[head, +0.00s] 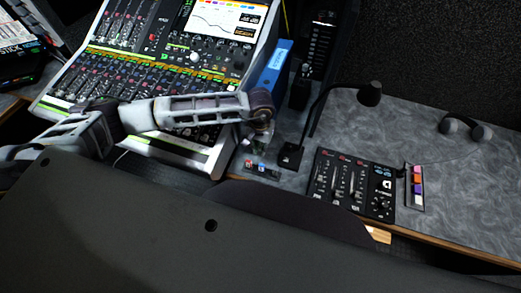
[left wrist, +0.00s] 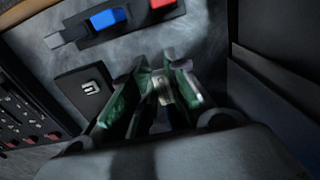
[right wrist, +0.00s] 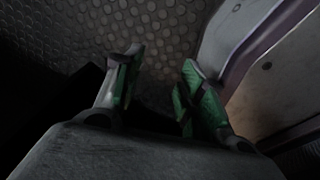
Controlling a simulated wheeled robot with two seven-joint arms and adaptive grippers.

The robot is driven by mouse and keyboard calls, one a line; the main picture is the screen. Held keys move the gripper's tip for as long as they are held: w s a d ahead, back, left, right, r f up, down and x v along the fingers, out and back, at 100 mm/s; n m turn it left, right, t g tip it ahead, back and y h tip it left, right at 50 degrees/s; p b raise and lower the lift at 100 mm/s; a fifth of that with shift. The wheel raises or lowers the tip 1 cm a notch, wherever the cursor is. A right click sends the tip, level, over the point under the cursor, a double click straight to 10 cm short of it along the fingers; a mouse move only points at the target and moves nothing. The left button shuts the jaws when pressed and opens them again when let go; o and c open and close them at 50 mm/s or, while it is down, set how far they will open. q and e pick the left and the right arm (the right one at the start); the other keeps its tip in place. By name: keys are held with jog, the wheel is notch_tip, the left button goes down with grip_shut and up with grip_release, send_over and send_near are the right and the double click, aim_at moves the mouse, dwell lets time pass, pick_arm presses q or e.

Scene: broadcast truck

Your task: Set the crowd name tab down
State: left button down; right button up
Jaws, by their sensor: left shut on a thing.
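My left gripper (head: 258,146) points down over the grey desk, just above the dark tab rail (head: 262,171). In the left wrist view its green-padded fingers (left wrist: 162,75) are shut on a small pale piece, the crowd name tab (left wrist: 162,90), mostly hidden between the tips; its lettering cannot be read. In that view the rail (left wrist: 82,37) lies beyond the fingertips and bears a blue tab (left wrist: 108,18) and a red tab (left wrist: 160,4). My right gripper (right wrist: 160,75) is open and empty over a studded dark floor, outside the head view.
The large mixing console (head: 215,150) is left. Headphones (head: 466,128) lie at right.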

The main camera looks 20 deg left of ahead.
aim_at(260, 149)
pick_arm(q)
notch_tip(260, 149, up, 6)
jog(key=shift+f, duration=0.2)
jog(key=shift+r, duration=0.4)
pick_arm(e)
jog(key=shift+w+a+f, duration=0.1)
jog(key=shift+w+a, duration=0.1)
jog(key=shift+a, duration=0.35)
jog(key=shift+w+a, duration=0.15)
jog(key=shift+a, duration=0.35)
jog(key=shift+s+d, duration=0.15)
jog(key=shift+d, duration=0.7)
pick_arm(q)
jog(key=shift+s+f, duration=0.1)
pick_arm(e)
jog(key=shift+s, duration=0.1)
